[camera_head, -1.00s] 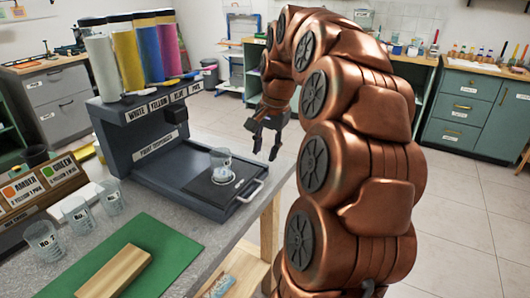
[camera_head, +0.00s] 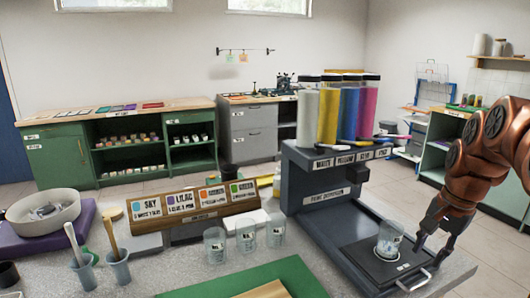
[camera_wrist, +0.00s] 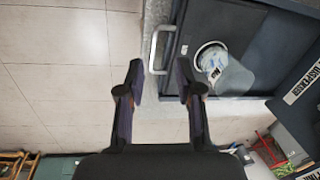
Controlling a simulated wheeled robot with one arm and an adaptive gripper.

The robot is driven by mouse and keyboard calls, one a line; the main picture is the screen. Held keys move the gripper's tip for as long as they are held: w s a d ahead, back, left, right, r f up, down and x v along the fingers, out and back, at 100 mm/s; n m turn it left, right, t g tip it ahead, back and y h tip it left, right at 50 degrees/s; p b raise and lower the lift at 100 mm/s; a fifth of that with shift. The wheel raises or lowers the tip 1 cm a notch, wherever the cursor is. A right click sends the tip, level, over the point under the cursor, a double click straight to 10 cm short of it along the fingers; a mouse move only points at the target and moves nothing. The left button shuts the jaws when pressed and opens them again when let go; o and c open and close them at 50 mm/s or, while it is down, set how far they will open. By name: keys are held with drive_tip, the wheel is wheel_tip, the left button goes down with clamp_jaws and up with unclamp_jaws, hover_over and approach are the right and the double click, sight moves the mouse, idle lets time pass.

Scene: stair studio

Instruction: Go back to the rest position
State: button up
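My gripper (camera_head: 430,247) is at the right of the head view, just right of the paint dispenser's tray. In the wrist view my gripper (camera_wrist: 159,78) has its two dark fingers well apart with nothing between them. A clear cup (camera_head: 389,240) stands upright on the tray (camera_head: 362,258) of the dark paint dispenser (camera_head: 333,205). The cup also shows in the wrist view (camera_wrist: 228,74), right of the fingers and apart from them. The tray's metal handle (camera_wrist: 157,52) is near the fingertips in the picture.
Several clear cups (camera_head: 246,238) stand before a wooden recipe stand (camera_head: 190,212). A green mat (camera_head: 250,281) bears a wooden block (camera_head: 263,290). Tiled floor (camera_wrist: 60,60) is open beyond the bench edge.

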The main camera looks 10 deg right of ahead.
drive_tip(key=s+a+f+n+g, duration=0.1)
drive_tip(key=s+a+f+n, duration=0.2)
drive_tip(key=s+a, duration=0.35)
drive_tip(key=s+a+f+n+g, duration=0.1)
drive_tip(key=s+a+f+n, duration=0.25)
drive_tip(key=a, duration=0.55)
drive_tip(key=s+a+f+n+g, duration=0.1)
drive_tip(key=s+a+f+n, duration=0.2)
drive_tip(key=s, duration=0.4)
drive_tip(key=s+a+f+n+g, duration=0.1)
drive_tip(key=s+a+f+n, duration=0.2)
drive_tip(key=s, duration=0.4)
drive_tip(key=s+a+p+v, duration=0.1)
drive_tip(key=p+v, duration=1.2)
drive_tip(key=shift+s+r+t+h, duration=0.35)
drive_tip(key=shift+r+t+h, duration=0.05)
drive_tip(key=shift+r, duration=0.1)
